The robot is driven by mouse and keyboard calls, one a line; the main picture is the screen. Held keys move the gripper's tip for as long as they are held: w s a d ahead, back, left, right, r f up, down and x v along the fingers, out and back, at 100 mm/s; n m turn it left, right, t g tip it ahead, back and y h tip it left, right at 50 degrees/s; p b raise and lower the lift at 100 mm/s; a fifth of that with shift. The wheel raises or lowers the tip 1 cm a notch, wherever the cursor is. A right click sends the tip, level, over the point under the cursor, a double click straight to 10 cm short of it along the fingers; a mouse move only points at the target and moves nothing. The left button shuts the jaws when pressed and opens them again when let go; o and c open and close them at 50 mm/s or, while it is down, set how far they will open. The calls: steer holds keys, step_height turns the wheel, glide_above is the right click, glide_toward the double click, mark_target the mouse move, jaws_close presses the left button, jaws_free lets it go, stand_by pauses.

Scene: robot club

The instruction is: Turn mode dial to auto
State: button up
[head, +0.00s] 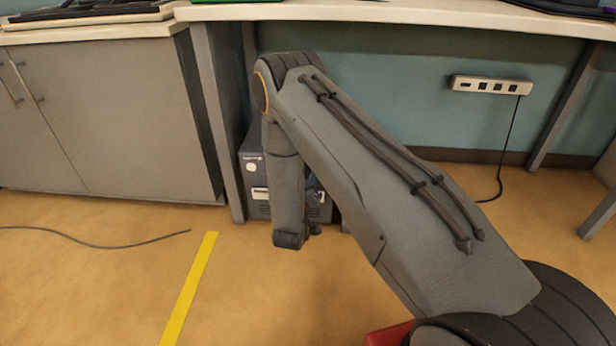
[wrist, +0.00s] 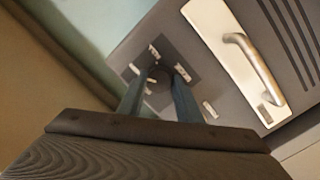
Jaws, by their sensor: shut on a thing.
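The mode dial (wrist: 158,84) is a small dark knob on a dark square plate with pale labels around it, too small to read. The plate is on the face of a dark grey unit (wrist: 138,48). My gripper (wrist: 157,77) has its two blue-grey fingers on either side of the dial and is shut on it. Which label the dial points to cannot be told. In the head view the unit (head: 253,180) stands on the floor under the desk. My arm hides the dial and my fingers there.
A pale panel with a metal bar handle (wrist: 252,68) is right of the dial, beside vent slots. Grey cabinets (head: 100,115) stand left of the unit. A cable (head: 110,245) and yellow tape (head: 190,288) lie on the floor. A socket strip (head: 490,86) is on the wall.

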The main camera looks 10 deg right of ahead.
steer(key=o, duration=1)
steer(key=shift+o, duration=0.2)
steer(key=p+v, duration=0.3)
steer(key=v, duration=0.5)
steer(key=shift+w, duration=0.1)
